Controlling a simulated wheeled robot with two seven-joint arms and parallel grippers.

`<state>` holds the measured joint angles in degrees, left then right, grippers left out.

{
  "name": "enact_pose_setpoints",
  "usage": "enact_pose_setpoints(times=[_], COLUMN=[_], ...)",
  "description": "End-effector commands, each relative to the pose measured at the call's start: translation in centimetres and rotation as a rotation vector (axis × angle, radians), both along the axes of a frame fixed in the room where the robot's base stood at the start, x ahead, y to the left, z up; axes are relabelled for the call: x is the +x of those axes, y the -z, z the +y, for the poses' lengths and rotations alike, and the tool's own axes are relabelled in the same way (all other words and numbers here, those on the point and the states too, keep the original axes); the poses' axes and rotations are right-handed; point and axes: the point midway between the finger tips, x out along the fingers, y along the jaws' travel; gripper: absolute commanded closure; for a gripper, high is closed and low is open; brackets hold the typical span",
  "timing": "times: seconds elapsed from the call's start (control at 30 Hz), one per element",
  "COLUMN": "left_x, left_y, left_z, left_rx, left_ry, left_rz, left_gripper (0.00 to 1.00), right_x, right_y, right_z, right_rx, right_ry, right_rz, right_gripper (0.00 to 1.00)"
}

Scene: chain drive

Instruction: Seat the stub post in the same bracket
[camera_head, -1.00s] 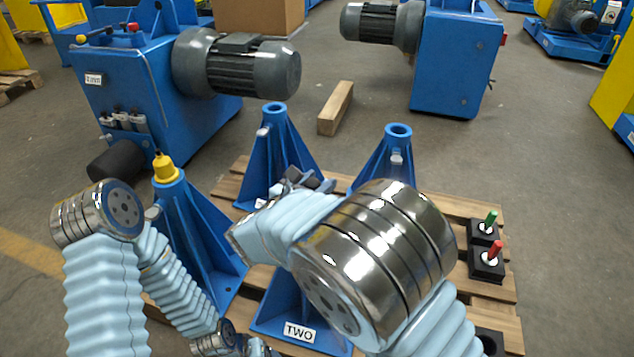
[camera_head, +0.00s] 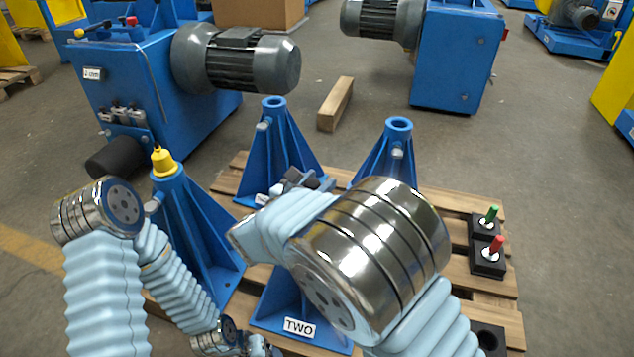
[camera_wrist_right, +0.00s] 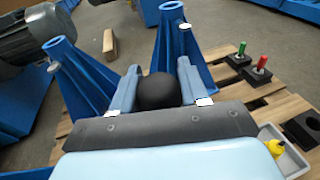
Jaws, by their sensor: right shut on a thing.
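My right gripper (camera_head: 305,181) is shut on a dark, round-topped piece, seen between its two fingers in the right wrist view (camera_wrist_right: 158,92). I cannot tell for certain that this piece is the stub post; its lower part is hidden. Blue brackets with round open tops stand behind the gripper: a back-left one (camera_head: 275,150) and a back-right one (camera_head: 398,140). A left bracket (camera_head: 190,225) holds a yellow post (camera_head: 163,162). The bracket labelled TWO (camera_head: 285,310) stands in front, its top hidden by my right arm. My left gripper is not visible.
A wooden pallet (camera_head: 463,208) carries the brackets. At its right, black blocks hold a green post (camera_head: 490,214) and a red post (camera_head: 496,245); another black block (camera_head: 490,341) looks empty. The wrist view shows a grey tray (camera_wrist_right: 266,130) with a yellow piece (camera_wrist_right: 275,147).

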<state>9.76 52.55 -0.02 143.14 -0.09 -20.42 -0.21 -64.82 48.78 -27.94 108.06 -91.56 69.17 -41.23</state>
Motion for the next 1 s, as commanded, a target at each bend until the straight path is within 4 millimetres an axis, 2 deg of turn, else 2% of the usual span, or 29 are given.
enact_pose_setpoints(times=[0.3,0.33,0.5,0.83,1.0], left_x=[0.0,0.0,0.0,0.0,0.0], left_y=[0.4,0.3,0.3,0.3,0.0], left_z=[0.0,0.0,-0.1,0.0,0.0], left_rx=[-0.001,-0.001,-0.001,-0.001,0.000], left_ry=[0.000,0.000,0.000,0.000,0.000], left_rz=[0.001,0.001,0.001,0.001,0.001], left_gripper=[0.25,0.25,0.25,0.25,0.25], right_x=[0.0,0.0,0.0,-0.3,-2.4], right_y=[0.4,0.3,0.4,0.7,0.1], right_z=[0.0,0.0,0.0,0.2,1.6], right_rx=[-0.001,0.000,0.000,0.000,-0.001], right_ry=[0.000,0.000,0.000,-0.001,-0.004], right_rz=[-0.004,-0.005,-0.002,0.004,0.002], right_gripper=[1.00,0.51,0.26,0.26,0.26])
